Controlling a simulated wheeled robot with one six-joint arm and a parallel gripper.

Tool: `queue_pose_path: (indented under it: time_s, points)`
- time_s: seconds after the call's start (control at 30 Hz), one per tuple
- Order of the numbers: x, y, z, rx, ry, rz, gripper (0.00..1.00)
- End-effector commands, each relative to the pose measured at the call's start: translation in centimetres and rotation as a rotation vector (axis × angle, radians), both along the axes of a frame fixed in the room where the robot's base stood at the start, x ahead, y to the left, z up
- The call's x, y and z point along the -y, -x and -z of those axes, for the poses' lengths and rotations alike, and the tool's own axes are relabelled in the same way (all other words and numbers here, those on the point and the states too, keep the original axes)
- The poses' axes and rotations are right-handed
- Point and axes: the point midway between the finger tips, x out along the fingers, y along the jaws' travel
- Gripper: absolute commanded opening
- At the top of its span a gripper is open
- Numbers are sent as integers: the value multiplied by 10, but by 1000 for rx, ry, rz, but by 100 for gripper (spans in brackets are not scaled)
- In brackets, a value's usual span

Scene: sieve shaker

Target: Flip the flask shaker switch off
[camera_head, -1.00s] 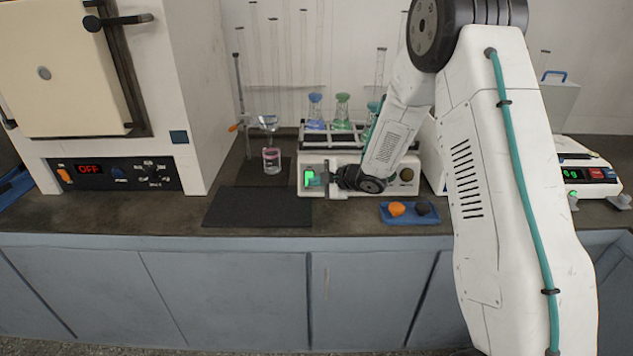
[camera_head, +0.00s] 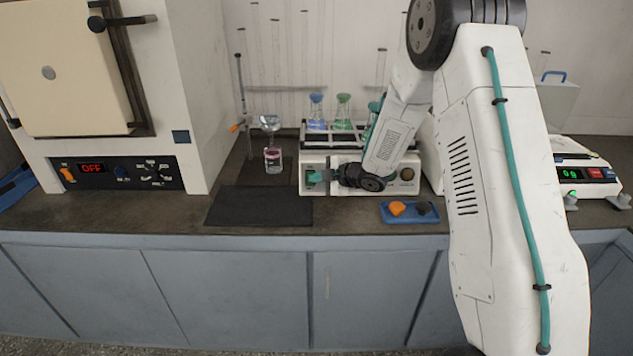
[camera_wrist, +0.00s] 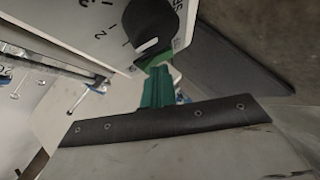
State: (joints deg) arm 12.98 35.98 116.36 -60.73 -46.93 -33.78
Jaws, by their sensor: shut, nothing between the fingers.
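The flask shaker (camera_head: 345,160) is a white box on the counter, with a rack of blue, green and teal flasks on top. My gripper (camera_head: 322,176) is at the left part of its front panel, by the switch (camera_head: 311,178), which shows dark green and unlit. The fingers partly cover the switch, so its exact position is hard to tell. In the wrist view my teal fingers (camera_wrist: 158,88) are shut and empty. They lie close to the white panel (camera_wrist: 85,25), beside a black knob (camera_wrist: 150,28) with printed numbers. Contact is unclear.
A blue tray with an orange and a black knob (camera_head: 410,212) lies in front of the shaker. A dark mat (camera_head: 258,208) and a glass vessel (camera_head: 272,160) are to the left, near a furnace (camera_head: 75,70) reading OFF. A scale (camera_head: 588,173) stands right.

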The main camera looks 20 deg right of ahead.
Motion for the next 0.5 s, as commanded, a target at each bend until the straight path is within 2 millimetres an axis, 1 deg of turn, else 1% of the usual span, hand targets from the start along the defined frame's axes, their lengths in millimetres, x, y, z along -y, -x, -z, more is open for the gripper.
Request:
queue_pose_path:
  time_s: [0.1, 0.37, 0.5]
  points:
    - [0, 0, -4, 1, 2, -1, 0]
    - [0, 0, -4, 0, 1, 0, 0]
    - [-3, 4, -8, 2, 1, -1, 0]
